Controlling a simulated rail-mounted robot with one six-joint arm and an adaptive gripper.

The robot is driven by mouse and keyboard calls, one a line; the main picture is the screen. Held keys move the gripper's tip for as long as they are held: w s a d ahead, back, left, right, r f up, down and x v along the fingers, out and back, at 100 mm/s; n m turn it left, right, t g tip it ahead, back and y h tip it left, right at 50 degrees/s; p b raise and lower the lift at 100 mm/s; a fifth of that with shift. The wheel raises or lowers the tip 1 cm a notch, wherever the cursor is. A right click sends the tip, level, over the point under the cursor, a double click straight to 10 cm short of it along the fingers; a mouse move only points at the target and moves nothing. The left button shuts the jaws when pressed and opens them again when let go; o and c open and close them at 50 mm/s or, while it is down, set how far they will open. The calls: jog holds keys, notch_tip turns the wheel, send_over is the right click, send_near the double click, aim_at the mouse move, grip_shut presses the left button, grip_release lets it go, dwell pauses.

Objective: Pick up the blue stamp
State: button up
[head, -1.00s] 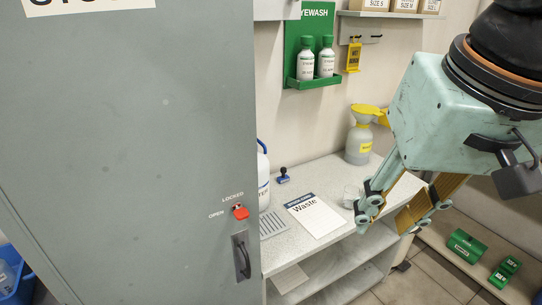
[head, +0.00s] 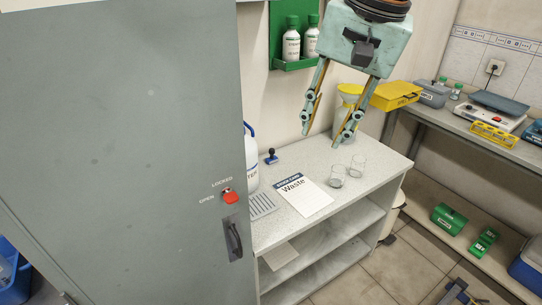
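The small blue stamp (head: 271,156) stands upright on the grey bench top (head: 310,172), toward its back left, beside a white bottle. Its knob handle points up. My gripper (head: 322,138) hangs above the bench, to the right of the stamp and higher than it. Its two fingers are spread wide and hold nothing.
A white bottle (head: 251,160) stands left of the stamp, partly behind the grey cabinet (head: 120,150). A waste log sheet (head: 303,194) lies in front. A yellow-topped container (head: 345,122) stands behind my gripper.

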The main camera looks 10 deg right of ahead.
jog(key=w+a+f+m+p, duration=0.15)
jog(key=w+m, duration=0.25)
jog(key=w, duration=1)
jog(key=m+g+y+p, duration=0.1)
jog(key=m+y+p, duration=0.35)
jog(key=m, duration=0.75)
send_over(272, 149)
jog(key=s+d+p, duration=0.1)
jog(key=d, duration=0.2)
notch_tip(272, 149, down, 30)
jog(key=h, duration=0.2)
jog(key=shift+a+y, duration=0.1)
jog(key=shift+y, duration=0.15)
jog(key=shift+f, duration=0.15)
jog(key=shift+x, duration=1.05)
jog(key=shift+s+a+f, duration=0.1)
jog(key=shift+b+x, duration=0.5)
jog(key=shift+x, duration=2.05)
